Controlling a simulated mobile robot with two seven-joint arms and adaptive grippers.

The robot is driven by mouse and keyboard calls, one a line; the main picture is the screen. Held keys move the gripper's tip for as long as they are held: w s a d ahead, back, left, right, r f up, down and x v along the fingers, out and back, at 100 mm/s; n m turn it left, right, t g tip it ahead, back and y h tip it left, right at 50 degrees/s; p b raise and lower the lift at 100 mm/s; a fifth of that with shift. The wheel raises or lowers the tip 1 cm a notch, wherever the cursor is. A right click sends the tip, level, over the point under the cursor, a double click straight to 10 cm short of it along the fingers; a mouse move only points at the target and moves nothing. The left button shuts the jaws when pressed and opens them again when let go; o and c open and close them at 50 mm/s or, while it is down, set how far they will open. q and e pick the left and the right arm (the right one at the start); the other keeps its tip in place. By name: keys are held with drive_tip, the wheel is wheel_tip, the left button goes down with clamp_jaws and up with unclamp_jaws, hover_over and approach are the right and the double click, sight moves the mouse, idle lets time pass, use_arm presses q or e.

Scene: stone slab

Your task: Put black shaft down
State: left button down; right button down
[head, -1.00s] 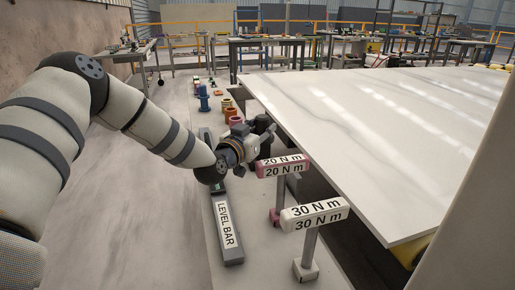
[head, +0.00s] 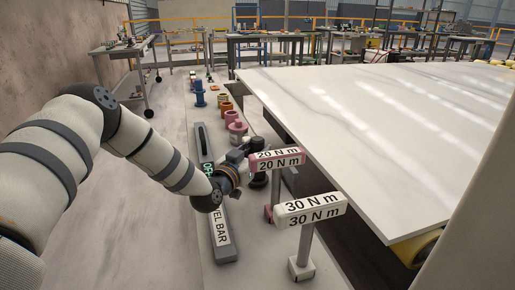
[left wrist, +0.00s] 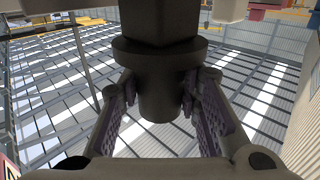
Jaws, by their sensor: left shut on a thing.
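The black shaft (left wrist: 158,60) fills the upper middle of the left wrist view. It is a dark stepped cylinder with a wide collar, and its narrower end sits between the two finger pads of my left gripper (left wrist: 150,95). In the head view my left gripper (head: 250,160) is at the narrow bench, just left of the 20 N m torque tool. The dark shaft (head: 258,180) shows in part there, upright, largely hidden by the gripper and that tool's label. I cannot tell whether its foot touches the bench. My right gripper is not in view.
The pink 20 N m tool (head: 277,159) and white 30 N m tool (head: 310,209) stand close on the right. The level bar (head: 221,240) lies under my left wrist. Coloured flanged parts (head: 226,107) line the bench behind. The large stone slab (head: 390,130) is to the right.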

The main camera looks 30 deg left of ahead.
use_arm(q)
drive_tip(key=shift+f, duration=0.15)
drive_tip(key=c, duration=1.2)
unclamp_jaws()
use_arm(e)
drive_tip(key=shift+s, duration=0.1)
use_arm(q)
drive_tip(key=shift+s+r+p, duration=0.35)
drive_tip(key=shift+s+r, duration=0.35)
drive_tip(key=shift+r, duration=0.15)
drive_tip(key=s, duration=0.3)
drive_tip(key=s+p, duration=0.1)
drive_tip(key=s, duration=0.3)
drive_tip(key=s+d, duration=0.1)
drive_tip(key=s, duration=0.2)
drive_tip(key=shift+s+f+p, duration=0.25)
drive_tip(key=shift+s+p, duration=0.05)
drive_tip(key=shift+p, duration=0.05)
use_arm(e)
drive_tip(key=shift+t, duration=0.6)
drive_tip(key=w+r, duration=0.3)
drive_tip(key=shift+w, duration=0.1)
use_arm(q)
drive_tip(key=shift+f, duration=0.1)
